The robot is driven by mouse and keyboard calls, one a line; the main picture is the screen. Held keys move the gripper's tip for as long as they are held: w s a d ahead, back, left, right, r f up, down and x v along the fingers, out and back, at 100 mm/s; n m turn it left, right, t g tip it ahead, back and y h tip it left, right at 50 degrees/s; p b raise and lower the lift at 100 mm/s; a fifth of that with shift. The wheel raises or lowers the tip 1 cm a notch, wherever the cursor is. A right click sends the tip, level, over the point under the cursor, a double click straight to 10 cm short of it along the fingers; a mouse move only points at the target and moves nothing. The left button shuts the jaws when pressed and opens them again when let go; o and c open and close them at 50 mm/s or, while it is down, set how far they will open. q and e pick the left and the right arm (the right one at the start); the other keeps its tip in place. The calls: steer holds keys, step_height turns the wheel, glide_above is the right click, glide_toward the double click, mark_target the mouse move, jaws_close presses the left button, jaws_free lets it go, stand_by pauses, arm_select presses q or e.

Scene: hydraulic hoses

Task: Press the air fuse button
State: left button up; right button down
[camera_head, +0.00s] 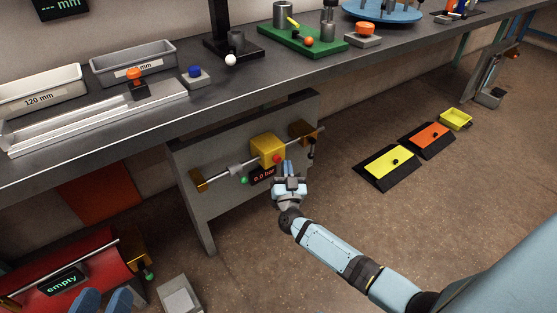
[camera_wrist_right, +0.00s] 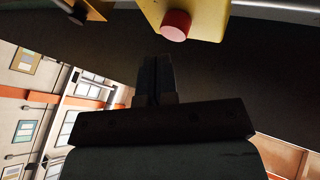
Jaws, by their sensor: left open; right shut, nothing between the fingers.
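A yellow box (camera_head: 265,146) with a red button (camera_head: 278,159) sits on the grey panel (camera_head: 215,210) below the workbench. In the right wrist view the yellow box (camera_wrist_right: 215,14) and red button (camera_wrist_right: 176,25) show at the top, just beyond and to the right of my fingertips. My right gripper (camera_head: 287,166) is shut and empty, close to the button at its lower right; its fingers also show in the wrist view (camera_wrist_right: 155,62). A gap shows between fingers and button there. My left gripper (camera_head: 102,300) is open at the bottom left edge, partly cut off.
A display (camera_head: 262,176) reads 0.0 bar beside a small green light (camera_head: 244,180). A horizontal pipe with brass fittings (camera_head: 199,180) crosses the panel. The workbench (camera_head: 130,130) overhangs above. A red unit (camera_head: 65,275) marked empty stands lower left.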

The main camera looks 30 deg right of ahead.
steer(key=s+p, duration=0.3)
steer(key=s, duration=0.2)
steer(key=shift+d, duration=0.15)
stand_by(0.8)
